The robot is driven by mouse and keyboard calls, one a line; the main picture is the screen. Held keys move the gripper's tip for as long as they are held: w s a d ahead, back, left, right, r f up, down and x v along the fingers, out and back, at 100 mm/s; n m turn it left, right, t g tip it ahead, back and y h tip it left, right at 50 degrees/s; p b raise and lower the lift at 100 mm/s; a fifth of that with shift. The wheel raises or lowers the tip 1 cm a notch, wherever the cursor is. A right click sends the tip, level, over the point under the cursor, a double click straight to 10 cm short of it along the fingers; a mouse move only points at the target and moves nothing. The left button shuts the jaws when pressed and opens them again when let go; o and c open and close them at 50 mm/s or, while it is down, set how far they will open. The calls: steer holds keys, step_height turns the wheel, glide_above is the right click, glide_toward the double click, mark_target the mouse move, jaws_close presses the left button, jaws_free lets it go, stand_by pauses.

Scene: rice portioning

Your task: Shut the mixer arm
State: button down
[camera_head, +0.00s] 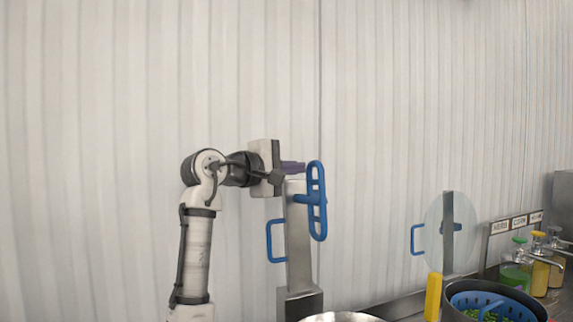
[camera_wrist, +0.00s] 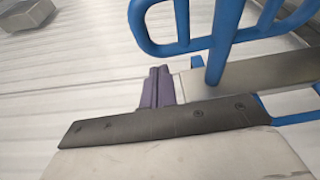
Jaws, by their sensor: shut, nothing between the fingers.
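The mixer arm (camera_head: 299,245) stands raised, close to upright, as a grey metal bar in the head view. It carries a blue paddle (camera_head: 317,203) at its upper right and a blue handle (camera_head: 276,241) on its left side. My gripper (camera_head: 303,167) is at the top of the bar, with its purple fingers shut and empty. In the wrist view the shut fingers (camera_wrist: 157,88) are beside the grey bar (camera_wrist: 255,80), with the blue paddle (camera_wrist: 215,38) above. I cannot tell whether the fingers touch the bar.
A metal bowl (camera_head: 341,317) is at the bottom edge, below the bar. To the right are a dark pot (camera_head: 530,303) with a blue basket (camera_head: 470,298), a clear disc (camera_head: 436,235) with a blue handle, and several bottles (camera_head: 540,272). A pale ribbed wall (camera_head: 400,90) is behind.

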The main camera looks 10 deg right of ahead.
steer(key=shift+s+d, duration=0.1)
steer(key=shift+s, duration=0.2)
steer(key=shift+s+f, duration=0.1)
